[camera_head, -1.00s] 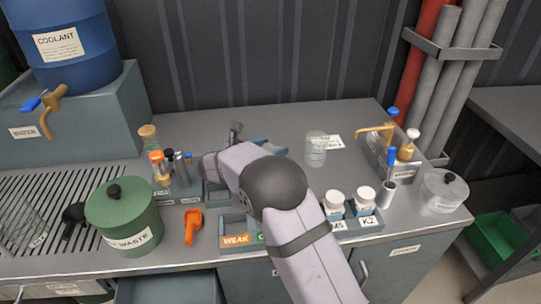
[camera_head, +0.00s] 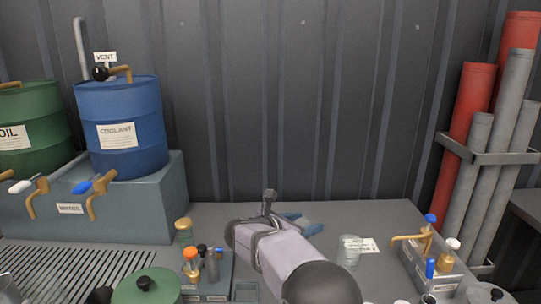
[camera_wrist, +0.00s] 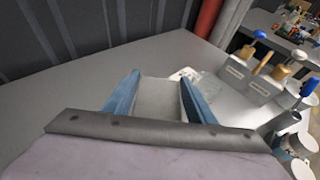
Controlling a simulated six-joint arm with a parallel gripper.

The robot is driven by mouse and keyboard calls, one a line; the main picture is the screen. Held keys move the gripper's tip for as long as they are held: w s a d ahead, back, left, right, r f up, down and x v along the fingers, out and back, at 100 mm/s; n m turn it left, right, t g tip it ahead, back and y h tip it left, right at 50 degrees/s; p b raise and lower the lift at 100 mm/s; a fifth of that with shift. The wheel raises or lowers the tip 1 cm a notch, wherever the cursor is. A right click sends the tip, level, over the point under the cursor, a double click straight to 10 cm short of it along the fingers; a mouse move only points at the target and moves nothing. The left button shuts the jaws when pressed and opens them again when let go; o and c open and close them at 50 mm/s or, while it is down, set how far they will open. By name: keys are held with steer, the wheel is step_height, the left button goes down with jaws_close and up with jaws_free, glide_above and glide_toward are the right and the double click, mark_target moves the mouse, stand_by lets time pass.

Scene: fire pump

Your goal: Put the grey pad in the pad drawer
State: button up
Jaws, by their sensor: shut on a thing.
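My gripper (camera_wrist: 158,103) shows its two blue fingers in the wrist view. They are shut on the grey pad (camera_wrist: 158,98), a pale grey flat piece between them. In the head view my gripper (camera_head: 300,223) is above the back middle of the bench, partly hidden by my own arm. The pad cannot be made out there. The pad drawer is not in view now.
A clear beaker (camera_head: 349,253) stands right of my gripper. A box with brass taps (camera_head: 432,258) is further right. A rack of small bottles (camera_head: 205,272) and a green waste pot (camera_head: 148,289) are in front left. The metal wall is behind.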

mark_target(304, 224)
step_height(304, 224, up, 10)
steer(key=p, duration=0.8)
steer(key=shift+f, duration=0.2)
